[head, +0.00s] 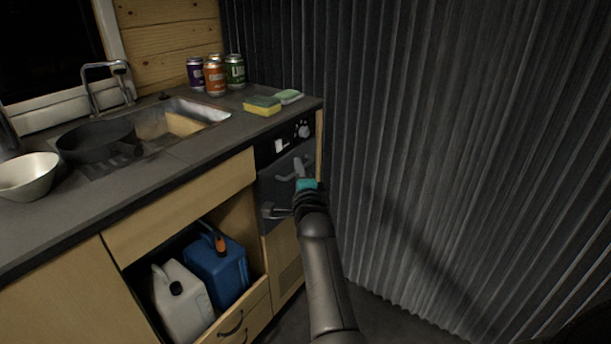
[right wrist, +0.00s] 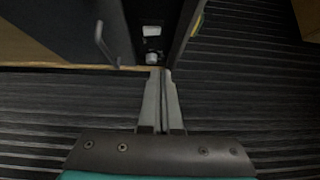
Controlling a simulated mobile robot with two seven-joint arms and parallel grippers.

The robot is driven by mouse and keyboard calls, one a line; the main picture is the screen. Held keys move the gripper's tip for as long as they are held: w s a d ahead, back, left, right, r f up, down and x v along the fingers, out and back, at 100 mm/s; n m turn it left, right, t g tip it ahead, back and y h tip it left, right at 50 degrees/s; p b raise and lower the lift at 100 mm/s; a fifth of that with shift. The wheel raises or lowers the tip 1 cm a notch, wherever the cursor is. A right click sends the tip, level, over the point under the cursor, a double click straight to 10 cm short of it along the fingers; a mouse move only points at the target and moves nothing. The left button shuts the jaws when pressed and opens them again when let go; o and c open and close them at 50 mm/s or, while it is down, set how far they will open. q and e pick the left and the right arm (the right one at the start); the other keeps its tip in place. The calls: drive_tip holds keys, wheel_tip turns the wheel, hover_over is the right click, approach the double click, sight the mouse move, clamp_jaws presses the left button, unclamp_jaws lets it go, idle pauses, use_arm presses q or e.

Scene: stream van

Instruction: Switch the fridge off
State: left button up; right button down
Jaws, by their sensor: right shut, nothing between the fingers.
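The fridge (head: 285,193) is a dark front under the right end of the counter, with a handle on its door (right wrist: 103,42). Its black panel carries a white rectangular switch (head: 281,146) and a round grey knob (head: 304,130). In the right wrist view the white switch (right wrist: 151,31) and knob (right wrist: 152,58) lie just beyond the fingertips, the knob nearer. My right gripper (head: 299,160) is shut and empty in front of the fridge, below the panel. Its fingers (right wrist: 161,71) are together; whether they touch anything is unclear. My left gripper is not in view.
Sponges (head: 262,106) and several cans (head: 215,76) stand on the counter above. The sink (head: 190,105), a dark pan (head: 95,140) and a white bowl (head: 28,177) are left. A white jug (head: 180,305) and a blue jug (head: 220,272) sit below. A corrugated wall (head: 440,140) bounds the right.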

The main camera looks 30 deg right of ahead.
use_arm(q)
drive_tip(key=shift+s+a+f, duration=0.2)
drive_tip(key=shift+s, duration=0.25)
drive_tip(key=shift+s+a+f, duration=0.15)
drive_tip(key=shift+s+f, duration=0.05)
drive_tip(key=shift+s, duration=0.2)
use_arm(e)
drive_tip(key=shift+s+a, duration=0.25)
drive_tip(key=shift+s, duration=0.4)
